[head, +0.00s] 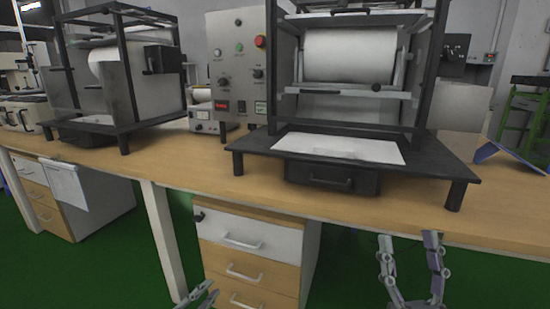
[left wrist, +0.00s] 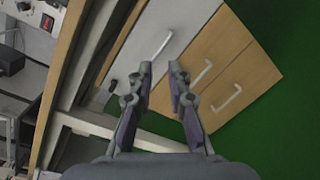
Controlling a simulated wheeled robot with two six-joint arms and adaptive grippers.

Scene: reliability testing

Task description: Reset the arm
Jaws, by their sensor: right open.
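My left gripper (head: 200,293) shows only by its fingertips at the bottom edge of the head view, in front of the drawer cabinet (head: 255,236). In the left wrist view my left gripper (left wrist: 161,68) has its two fingers apart with nothing between them, and the cabinet's white top drawer (left wrist: 150,38) lies beyond. My right gripper (head: 412,240) is at the lower right of the head view, fingers spread and empty, just in front of the table's front edge. Both arms are mostly out of view.
A wooden bench (head: 220,170) runs across the view. It bears a black-framed machine with a white roll (head: 350,55), a second such machine (head: 115,70) and a control box (head: 240,60). A blue item (head: 510,155) lies at the right. Green floor (head: 345,265) is open below.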

